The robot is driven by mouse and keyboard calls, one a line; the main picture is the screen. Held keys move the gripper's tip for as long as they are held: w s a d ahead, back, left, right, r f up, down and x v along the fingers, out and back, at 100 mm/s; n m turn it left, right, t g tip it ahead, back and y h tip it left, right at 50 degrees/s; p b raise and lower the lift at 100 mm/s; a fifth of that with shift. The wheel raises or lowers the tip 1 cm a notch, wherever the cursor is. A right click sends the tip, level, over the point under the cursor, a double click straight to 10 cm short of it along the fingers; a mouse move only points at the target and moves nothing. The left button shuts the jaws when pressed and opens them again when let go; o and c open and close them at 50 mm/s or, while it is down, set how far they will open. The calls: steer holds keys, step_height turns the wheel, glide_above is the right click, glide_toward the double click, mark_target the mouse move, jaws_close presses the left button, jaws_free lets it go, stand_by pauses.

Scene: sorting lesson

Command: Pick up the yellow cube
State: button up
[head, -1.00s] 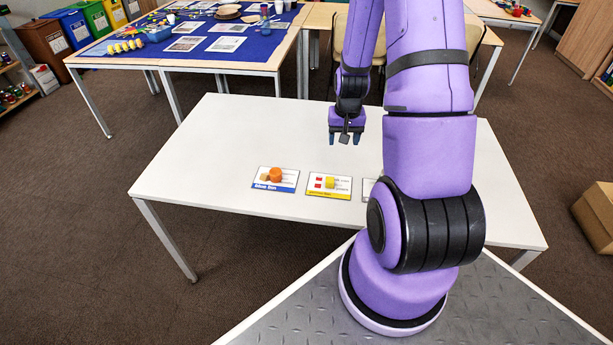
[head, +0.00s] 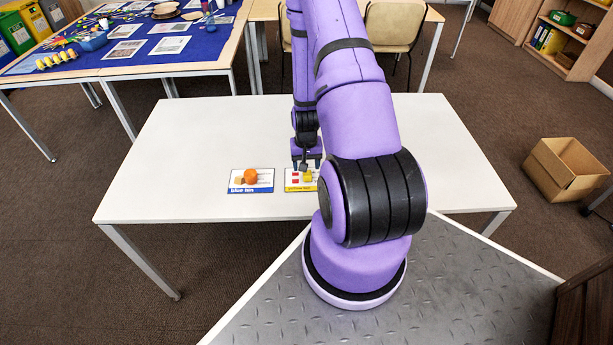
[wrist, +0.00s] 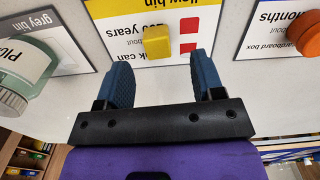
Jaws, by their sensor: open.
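The yellow cube (head: 308,176) sits on the yellow-edged "yellow bin" card (head: 291,186) on the white table. In the wrist view the yellow cube (wrist: 157,42) lies on the card (wrist: 120,37), just beyond the fingertips and roughly centred between them. My gripper (head: 307,166) is above the table, just behind the cube in the head view. In the wrist view my gripper (wrist: 162,70) has its two blue fingers wide apart with nothing between them.
The grey bin card (wrist: 32,38) bears a clear jar-like object (wrist: 22,72). The table's left part (head: 180,150) is clear.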

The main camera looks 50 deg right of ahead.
mark_target(307, 175)
steer(key=shift+s+a+f, duration=0.1)
steer(key=shift+s+f, duration=0.1)
steer(key=shift+f, duration=1.15)
steer(key=shift+s+f, duration=0.15)
steer(key=shift+f, duration=1.2)
steer(key=c, duration=1)
steer(key=shift+r, duration=0.15)
